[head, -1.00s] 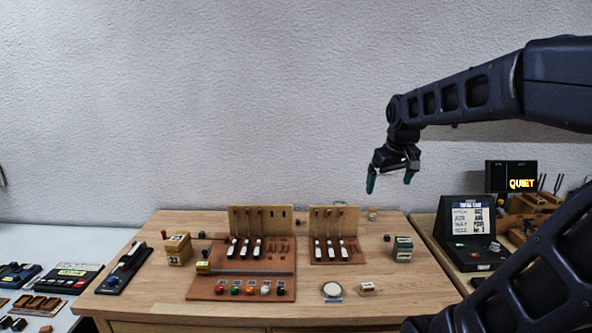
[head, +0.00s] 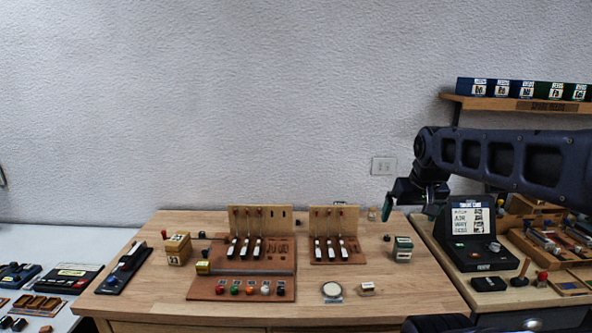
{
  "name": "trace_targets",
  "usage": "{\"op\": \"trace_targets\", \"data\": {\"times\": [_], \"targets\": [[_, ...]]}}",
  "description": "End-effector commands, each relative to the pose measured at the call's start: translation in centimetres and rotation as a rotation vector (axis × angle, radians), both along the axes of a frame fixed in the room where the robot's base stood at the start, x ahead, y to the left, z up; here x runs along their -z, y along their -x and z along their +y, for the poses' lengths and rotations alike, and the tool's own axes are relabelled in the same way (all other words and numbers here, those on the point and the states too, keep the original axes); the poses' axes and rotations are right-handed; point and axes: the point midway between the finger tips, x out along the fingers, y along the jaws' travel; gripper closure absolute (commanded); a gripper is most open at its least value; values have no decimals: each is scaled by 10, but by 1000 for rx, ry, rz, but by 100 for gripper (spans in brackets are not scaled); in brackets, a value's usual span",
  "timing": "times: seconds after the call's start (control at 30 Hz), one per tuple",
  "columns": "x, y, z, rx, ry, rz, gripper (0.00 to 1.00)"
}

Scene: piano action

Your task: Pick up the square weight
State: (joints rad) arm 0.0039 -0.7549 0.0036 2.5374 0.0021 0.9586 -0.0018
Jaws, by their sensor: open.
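My gripper (head: 409,208) is open and empty, its teal fingertips pointing down in the air above the back right of the wooden table. Which thing is the square weight I cannot tell for sure. A small pale block (head: 367,289) lies at the front right of the table, beside a round pale disc (head: 332,291). A green and cream box (head: 402,249) stands at the right, below my gripper. A small yellow and black block (head: 203,267) sits on the left of the brown board. A larger tan box (head: 177,249) stands further left. My gripper touches none of these.
The brown board (head: 205,289) carries several coloured knobs, with upright key panels (head: 262,214) and (head: 333,212) behind. A black case (head: 470,264) stands on the right side table. A shelf (head: 480,104) hangs above it. The wooden table's front right is mostly clear.

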Motion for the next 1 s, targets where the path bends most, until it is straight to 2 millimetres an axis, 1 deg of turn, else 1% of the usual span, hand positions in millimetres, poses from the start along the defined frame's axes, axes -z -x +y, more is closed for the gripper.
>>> {"op": "trace_targets", "data": {"times": [0.03,0.17,0.2,0.3,0.57,0.67,0.77,0.87,1.0], "targets": [[0,0,0,0,0,0,4],[0,0,0,-1,0,0,29],[0,0,0,-1,0,0,37],[0,0,0,-1,0,0,55],[0,0,0,-2,1,0,55],[-3,-6,1,-14,7,6,55],[-10,-19,3,-46,24,22,55],[-20,-41,6,-99,52,47,55],[-33,-76,13,-184,95,84,55]]}}
